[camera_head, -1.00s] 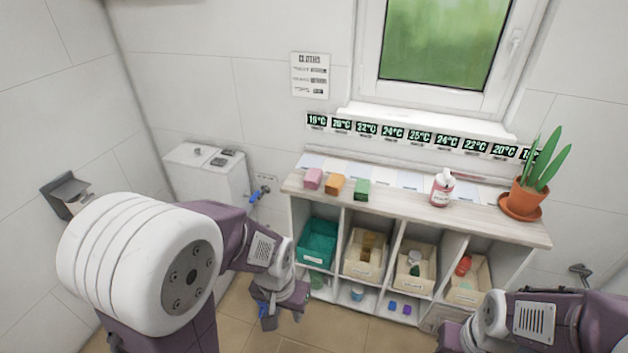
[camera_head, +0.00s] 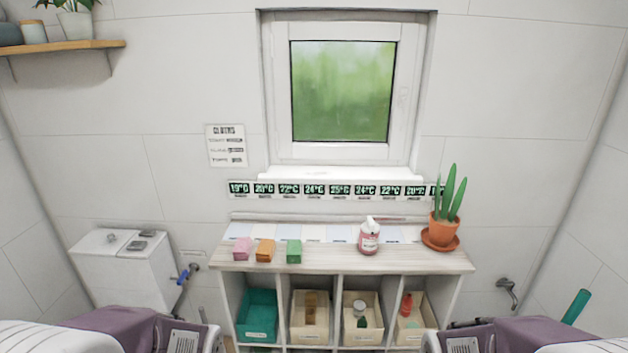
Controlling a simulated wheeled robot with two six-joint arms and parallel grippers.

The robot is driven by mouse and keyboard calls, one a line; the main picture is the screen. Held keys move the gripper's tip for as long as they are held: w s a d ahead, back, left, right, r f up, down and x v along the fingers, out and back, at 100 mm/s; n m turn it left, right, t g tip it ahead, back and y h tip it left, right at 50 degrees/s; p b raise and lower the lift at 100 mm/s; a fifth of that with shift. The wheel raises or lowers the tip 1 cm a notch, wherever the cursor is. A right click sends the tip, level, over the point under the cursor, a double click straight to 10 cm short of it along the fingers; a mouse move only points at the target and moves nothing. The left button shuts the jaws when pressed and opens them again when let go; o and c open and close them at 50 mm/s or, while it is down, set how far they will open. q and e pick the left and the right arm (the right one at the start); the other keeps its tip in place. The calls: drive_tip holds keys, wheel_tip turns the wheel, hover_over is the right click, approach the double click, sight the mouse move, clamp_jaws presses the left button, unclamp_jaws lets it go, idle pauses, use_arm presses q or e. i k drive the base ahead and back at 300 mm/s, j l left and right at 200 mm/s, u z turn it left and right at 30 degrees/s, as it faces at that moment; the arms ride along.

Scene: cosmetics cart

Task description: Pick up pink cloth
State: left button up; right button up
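The pink cloth (camera_head: 242,248) is a small folded block on the left end of the wooden cart top (camera_head: 330,263). An orange cloth (camera_head: 265,251) and a green cloth (camera_head: 294,251) sit in a row to its right. Nothing touches the pink cloth from above. Parts of my two arms show at the bottom left and bottom right corners, below and apart from the cloths. Both grippers are outside the picture.
A pink pump bottle (camera_head: 369,238) and a potted plant (camera_head: 441,231) stand farther right on the top. Below are cubbies with a teal bin (camera_head: 257,316) and beige bins (camera_head: 310,318). A white toilet tank (camera_head: 124,270) stands left. The front middle of the top is clear.

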sight(241, 250)
drive_tip(key=i+u, duration=0.15)
drive_tip(key=i, duration=1.4)
